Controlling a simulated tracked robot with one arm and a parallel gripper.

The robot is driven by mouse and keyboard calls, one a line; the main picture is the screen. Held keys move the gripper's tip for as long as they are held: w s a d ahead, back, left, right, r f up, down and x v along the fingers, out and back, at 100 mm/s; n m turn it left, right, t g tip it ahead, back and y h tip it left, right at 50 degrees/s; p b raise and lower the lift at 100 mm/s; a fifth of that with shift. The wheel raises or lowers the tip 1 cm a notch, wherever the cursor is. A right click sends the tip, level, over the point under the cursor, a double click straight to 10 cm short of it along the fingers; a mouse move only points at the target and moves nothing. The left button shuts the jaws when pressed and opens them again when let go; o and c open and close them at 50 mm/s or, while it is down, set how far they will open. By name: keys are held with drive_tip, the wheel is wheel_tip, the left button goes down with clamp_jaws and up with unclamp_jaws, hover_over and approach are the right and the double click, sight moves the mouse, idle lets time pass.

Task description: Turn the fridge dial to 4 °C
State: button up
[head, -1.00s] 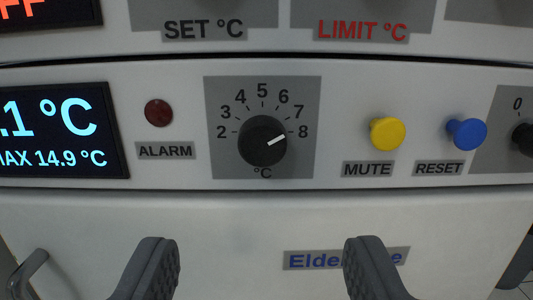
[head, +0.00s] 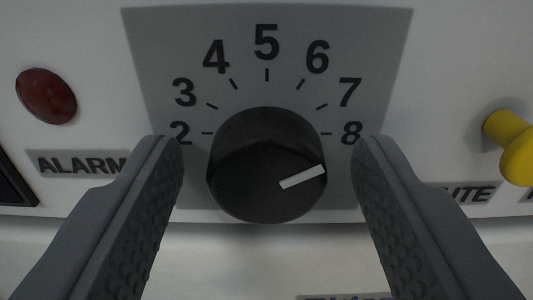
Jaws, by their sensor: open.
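The fridge dial (head: 262,165) is a round black knob with a white pointer line (head: 303,177) on its face. The pointer aims to the right and slightly up, close to the 8 mark. A grey scale plate (head: 160,60) around it carries numbers from 2 on the left over 5 at the top to 8 on the right; the 4 (head: 216,57) is at upper left. My gripper (head: 268,155) is open, with one finger on each side of the dial. Gaps show between both fingers and the knob, and it holds nothing.
A dark red alarm lamp (head: 46,96) is on the panel at left, above the ALARM label (head: 78,163). The yellow mute button (head: 512,146) sticks out at the right, beyond my right finger. A dark display edge (head: 12,185) shows at far left.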

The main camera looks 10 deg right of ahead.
drive_tip(key=c, duration=1)
drive_tip(key=shift+n, duration=0.5)
drive_tip(key=n, duration=0.4)
drive_tip(key=shift+f+b, duration=0.1)
drive_tip(key=shift+b, duration=0.3)
drive_tip(key=n+b, duration=0.1)
drive_tip(key=n, duration=0.3)
drive_tip(key=shift+b, duration=0.3)
drive_tip(key=n+b, duration=0.3)
drive_tip(key=n, duration=0.2)
drive_tip(key=shift+f, duration=0.2)
drive_tip(key=n+b, duration=0.3)
drive_tip(key=shift+r+n, duration=0.1)
drive_tip(key=shift+n, duration=0.3)
drive_tip(key=shift+b, duration=0.4)
